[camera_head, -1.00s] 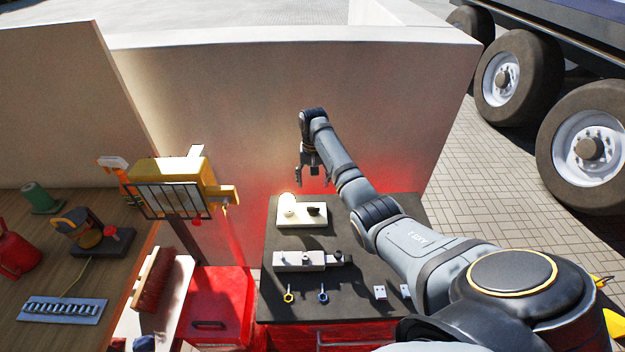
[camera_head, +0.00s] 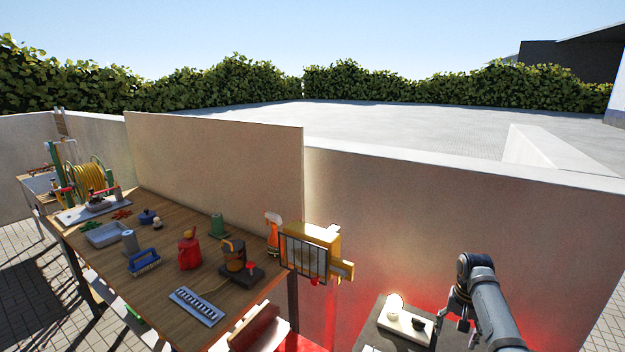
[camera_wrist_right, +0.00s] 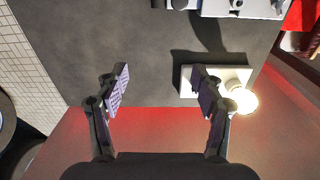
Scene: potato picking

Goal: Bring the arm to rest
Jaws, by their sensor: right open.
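My right gripper (camera_head: 457,312) hangs above the dark-topped table at the lower right of the head view. In the right wrist view my right gripper (camera_wrist_right: 162,90) has its two fingers wide apart with nothing between them. One finger covers part of a pale block (camera_wrist_right: 190,80) on the dark tabletop (camera_wrist_right: 110,40). The head view shows the pale block (camera_head: 392,327) just left of the gripper, with a glowing round part and a black part on it. My left gripper is not in view.
A wooden bench (camera_head: 180,260) at left holds a red canister (camera_head: 189,250), a blue brush (camera_head: 144,261) and other tools. A low wall (camera_head: 480,220) runs behind the table.

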